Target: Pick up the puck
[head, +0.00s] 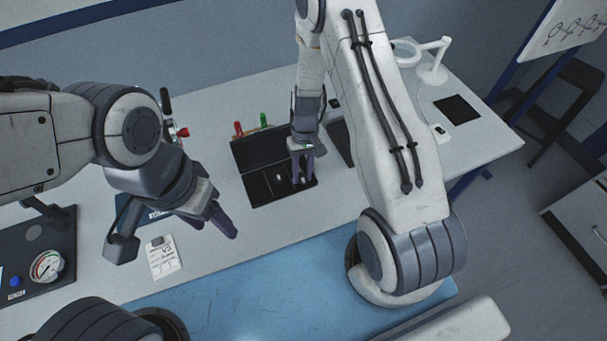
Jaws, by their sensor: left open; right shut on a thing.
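My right gripper (302,180) points down into the front half of an open black case (264,196) on the white bench. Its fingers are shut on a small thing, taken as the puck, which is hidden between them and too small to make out. A small bright spot (278,177) shows in the case just left of the fingers. My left gripper (228,230) is open and empty above the bench, left of the case and apart from it.
A paper card (164,257) lies below my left gripper. A panel with a round gauge (46,267) stands at the left. Red (238,128) and green (263,119) handled items are behind the case. A blue mat (250,305) lies in front. A white magnifier lamp (434,70) stands behind.

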